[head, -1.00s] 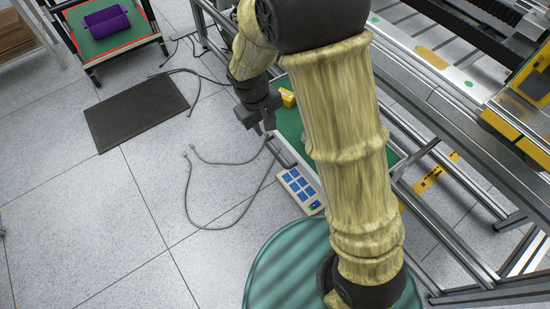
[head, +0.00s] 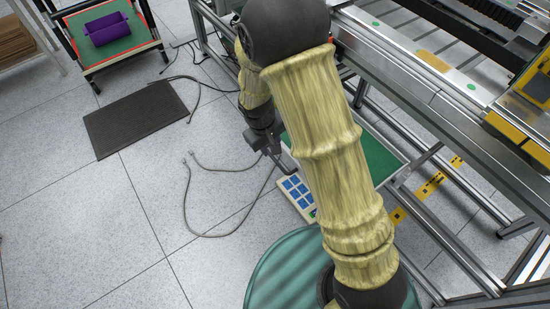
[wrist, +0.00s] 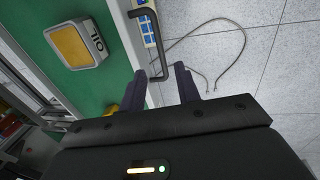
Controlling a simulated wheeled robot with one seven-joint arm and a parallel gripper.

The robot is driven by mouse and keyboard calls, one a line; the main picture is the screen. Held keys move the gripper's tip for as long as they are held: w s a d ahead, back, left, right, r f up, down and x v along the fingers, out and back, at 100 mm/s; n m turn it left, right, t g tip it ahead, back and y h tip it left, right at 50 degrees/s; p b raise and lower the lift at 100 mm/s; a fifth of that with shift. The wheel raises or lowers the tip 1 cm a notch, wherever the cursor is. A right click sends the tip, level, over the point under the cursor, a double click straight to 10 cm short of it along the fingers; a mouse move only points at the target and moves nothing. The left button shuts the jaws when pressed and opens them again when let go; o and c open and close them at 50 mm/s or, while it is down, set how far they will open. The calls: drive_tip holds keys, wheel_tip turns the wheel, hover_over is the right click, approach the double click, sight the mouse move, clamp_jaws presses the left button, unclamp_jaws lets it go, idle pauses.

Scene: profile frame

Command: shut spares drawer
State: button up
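The pulled-out spares drawer, as I take it, shows its green floor (head: 384,160) under the bench at the centre right of the head view, partly behind my arm. In the wrist view the green floor (wrist: 92,88) fills the left side. A dark bar handle (wrist: 153,35) stands off the drawer's front edge; it also shows in the head view (head: 288,161). My gripper (wrist: 163,86) is open, its two dark fingers apart at the handle's near end. The handle's end appears between the fingers; contact cannot be told.
A yellow-topped container marked OIL (wrist: 77,45) sits in the drawer. A pale panel with blue squares (head: 295,192) lies by the drawer front. Loose cables (head: 188,205) and a black mat (head: 135,118) lie on the floor.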

sight(276, 160)
drive_tip(key=f, duration=0.2)
drive_tip(key=d+f+b, duration=0.1)
drive_tip(key=f, duration=0.2)
drive_tip(key=w+f, duration=0.1)
drive_tip(key=f, duration=0.2)
drive_tip(key=shift+d, duration=0.15)
clamp_jaws()
